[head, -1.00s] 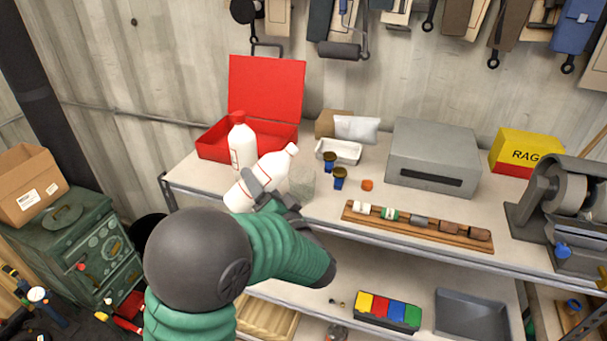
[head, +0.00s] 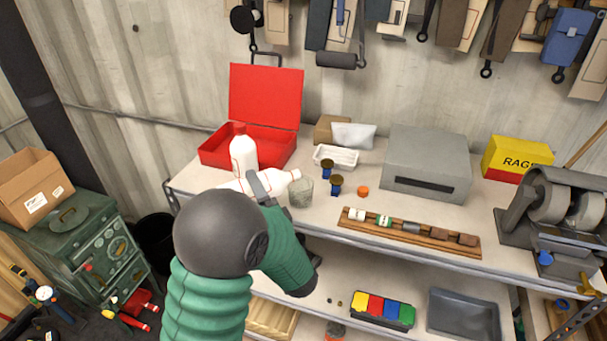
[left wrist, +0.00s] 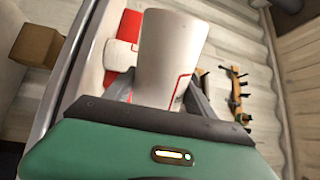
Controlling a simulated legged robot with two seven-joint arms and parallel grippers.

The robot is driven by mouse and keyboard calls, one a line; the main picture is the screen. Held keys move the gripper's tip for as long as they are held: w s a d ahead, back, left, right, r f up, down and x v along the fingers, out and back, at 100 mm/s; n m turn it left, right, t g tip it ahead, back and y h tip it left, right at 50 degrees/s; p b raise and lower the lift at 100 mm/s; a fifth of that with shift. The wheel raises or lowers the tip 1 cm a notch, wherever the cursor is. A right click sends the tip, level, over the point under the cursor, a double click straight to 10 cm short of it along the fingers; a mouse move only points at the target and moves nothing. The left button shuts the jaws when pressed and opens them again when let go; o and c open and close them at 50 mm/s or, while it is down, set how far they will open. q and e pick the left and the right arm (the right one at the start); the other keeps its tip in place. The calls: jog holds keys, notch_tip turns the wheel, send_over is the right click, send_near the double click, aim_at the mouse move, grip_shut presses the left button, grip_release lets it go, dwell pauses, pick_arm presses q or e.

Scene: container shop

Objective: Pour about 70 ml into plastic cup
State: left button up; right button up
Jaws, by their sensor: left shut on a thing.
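My left gripper (head: 262,187) is shut on a white bottle (head: 280,181) above the bench. The bottle lies tipped almost level, its open mouth pointing right at the rim of the clear plastic cup (head: 302,194). The cup stands upright on the bench; its liquid level is too small to tell, and no stream shows. In the left wrist view the bottle (left wrist: 170,50) sits between my fingers, its mouth out of sight. My right gripper is not in view.
An open red box (head: 265,98) stands behind the bottles. Two dark-topped blue items (head: 336,186), an orange cap (head: 362,191) and a wooden rack (head: 410,232) lie right of the cup. A white tray (head: 336,157) and grey box (head: 428,163) are farther back.

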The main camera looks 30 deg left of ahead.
pick_arm(q)
jog(key=shift+a+r, duration=0.2)
jog(key=shift+r, duration=0.05)
jog(key=shift+a+r+m+p, duration=0.15)
jog(key=shift+a+m+p, duration=0.3)
jog(key=shift+p, duration=0.45)
jog(key=shift+w+d+r, duration=0.1)
jog(key=shift+d+r, duration=0.05)
jog(key=shift+d, duration=0.15)
jog(key=shift+d+r+m+p, duration=0.25)
jog(key=shift+d+m+p, duration=0.1)
jog(key=shift+m+p, duration=0.15)
jog(key=shift+a+r+p, duration=0.1)
jog(key=shift+a+p, duration=0.05)
jog(key=shift+p, duration=0.15)
jog(key=shift+a+r+m+t+h+p, duration=0.2)
jog(key=shift+a+m+t+h+p, duration=0.15)
jog(key=shift+p, duration=0.25)
jog(key=shift+d+r+m+p, duration=0.35)
jog(key=shift+r+m+p, duration=0.15)
jog(key=shift+p, duration=0.45)
jog(key=shift+s+a+f, duration=0.1)
jog(key=shift+s+a, duration=0.2)
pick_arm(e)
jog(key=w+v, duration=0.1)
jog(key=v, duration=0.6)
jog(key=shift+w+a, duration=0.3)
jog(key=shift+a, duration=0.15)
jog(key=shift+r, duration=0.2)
